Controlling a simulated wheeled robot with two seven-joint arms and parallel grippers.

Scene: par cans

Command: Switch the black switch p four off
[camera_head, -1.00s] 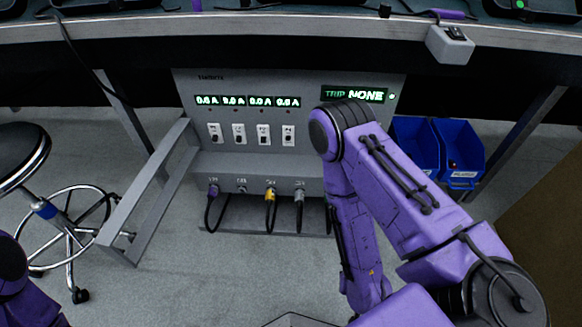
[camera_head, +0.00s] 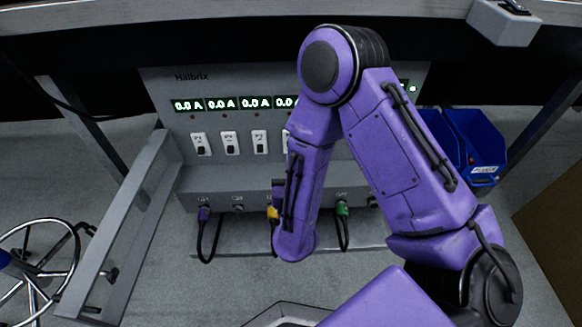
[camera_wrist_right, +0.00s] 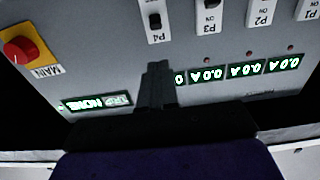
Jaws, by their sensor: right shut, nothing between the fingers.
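The black switch P4 (camera_wrist_right: 155,21) is on a white plate on the grey panel, upside down in the right wrist view. Its black lever sits nearer its label than the lever of switch P3 (camera_wrist_right: 213,4) does. In the head view my right arm covers most of the P4 plate (camera_head: 286,141). My right gripper (camera_wrist_right: 158,68) is shut and empty, its tip just by the label end of P4. I cannot tell whether it touches the panel. My left gripper is out of view.
A red MAIN knob (camera_wrist_right: 18,50) is on a yellow plate beside P4. Switches P1 (camera_head: 201,144) and P2 (camera_head: 230,143) are to the left. The visible displays (camera_head: 222,104) read 0.0 A. Cables plug in below; blue bins (camera_head: 485,145) stand right.

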